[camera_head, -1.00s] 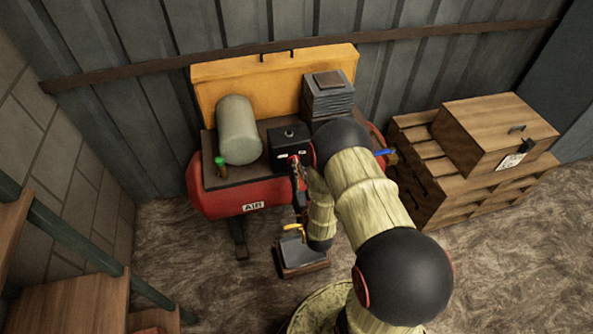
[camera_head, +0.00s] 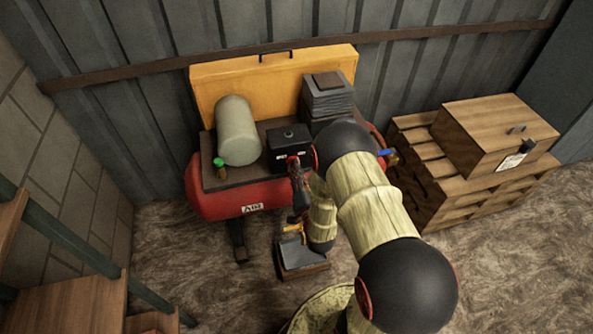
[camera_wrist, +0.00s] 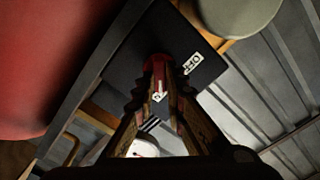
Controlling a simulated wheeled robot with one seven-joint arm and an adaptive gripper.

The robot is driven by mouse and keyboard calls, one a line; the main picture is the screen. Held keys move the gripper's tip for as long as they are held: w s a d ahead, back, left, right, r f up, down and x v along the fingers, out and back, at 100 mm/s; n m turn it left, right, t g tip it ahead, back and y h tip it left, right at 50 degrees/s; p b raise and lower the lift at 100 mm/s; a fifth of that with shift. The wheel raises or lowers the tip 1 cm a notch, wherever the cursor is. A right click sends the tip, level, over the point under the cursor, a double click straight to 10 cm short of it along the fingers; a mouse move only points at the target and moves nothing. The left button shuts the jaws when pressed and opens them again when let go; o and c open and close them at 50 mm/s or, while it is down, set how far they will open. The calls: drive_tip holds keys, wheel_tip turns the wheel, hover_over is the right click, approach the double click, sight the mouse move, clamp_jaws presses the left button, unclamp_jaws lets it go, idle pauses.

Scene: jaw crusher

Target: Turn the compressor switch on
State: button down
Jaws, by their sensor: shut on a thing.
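The compressor has a red tank (camera_head: 222,202) marked AIR and a black switch box (camera_head: 287,138) on its deck. In the wrist view the black box (camera_wrist: 185,45) shows a white OFF label (camera_wrist: 193,63) and a red switch (camera_wrist: 155,62) between my fingertips. My gripper (camera_head: 295,162) is at the front face of the box. In the wrist view my gripper (camera_wrist: 160,72) is shut on the red switch, which the fingers partly hide. A second white label (camera_wrist: 158,96) shows between the fingers, partly covered. I cannot tell the switch's exact position.
A grey cylinder (camera_head: 237,132) and a green-topped valve (camera_head: 219,166) stand left of the box. A yellow panel (camera_head: 275,76) rises behind. A small block (camera_head: 302,258) lies on the floor below my gripper. Wooden crates (camera_head: 495,135) stand at right.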

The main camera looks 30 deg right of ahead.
drive_tip(key=c, duration=1.8)
unclamp_jaws()
drive_tip(key=shift+c, duration=0.2)
drive_tip(key=v, duration=0.7)
drive_tip(key=shift+s, duration=0.25)
